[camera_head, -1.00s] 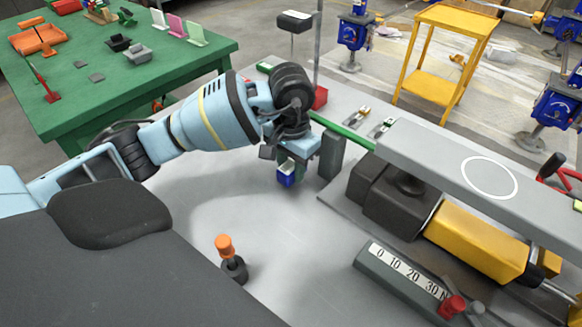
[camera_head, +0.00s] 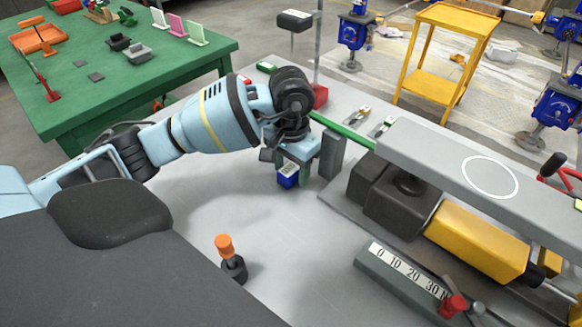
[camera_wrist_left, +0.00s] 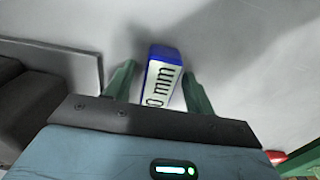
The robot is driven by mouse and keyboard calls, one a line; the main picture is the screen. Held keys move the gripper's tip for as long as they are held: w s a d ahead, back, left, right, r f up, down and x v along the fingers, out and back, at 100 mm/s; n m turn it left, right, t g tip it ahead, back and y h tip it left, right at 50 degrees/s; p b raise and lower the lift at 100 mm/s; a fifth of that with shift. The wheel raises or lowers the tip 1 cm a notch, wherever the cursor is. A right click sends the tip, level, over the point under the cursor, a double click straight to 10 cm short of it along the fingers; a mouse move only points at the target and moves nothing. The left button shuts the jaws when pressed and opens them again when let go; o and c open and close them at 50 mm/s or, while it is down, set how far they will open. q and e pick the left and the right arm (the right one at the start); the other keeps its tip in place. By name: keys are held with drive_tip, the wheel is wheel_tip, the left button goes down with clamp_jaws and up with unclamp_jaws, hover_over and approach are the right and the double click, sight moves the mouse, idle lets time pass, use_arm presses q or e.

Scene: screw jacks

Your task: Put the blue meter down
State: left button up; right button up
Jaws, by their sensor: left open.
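The blue meter (camera_head: 287,181) is a small blue block with a white face, on or just above the grey table below my left gripper; contact with the table cannot be made out. In the left wrist view the meter (camera_wrist_left: 163,76) shows its white face with "0 mm" on it. My left gripper (camera_head: 293,174) is open, with its green fingers on both sides of the meter. In the left wrist view the gripper (camera_wrist_left: 160,80) shows a gap between each finger and the meter. My right gripper is not in view.
A dark grey upright block (camera_head: 331,155) stands close to the right of the gripper. The grey-topped press with a yellow body (camera_head: 475,240) fills the right side. An orange-capped part (camera_head: 225,246) stands at the front. The table between is clear.

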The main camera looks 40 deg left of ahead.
sight(291, 168)
use_arm(q)
wheel_tip(291, 168, up, 12)
drive_tip(key=shift+p, duration=0.3)
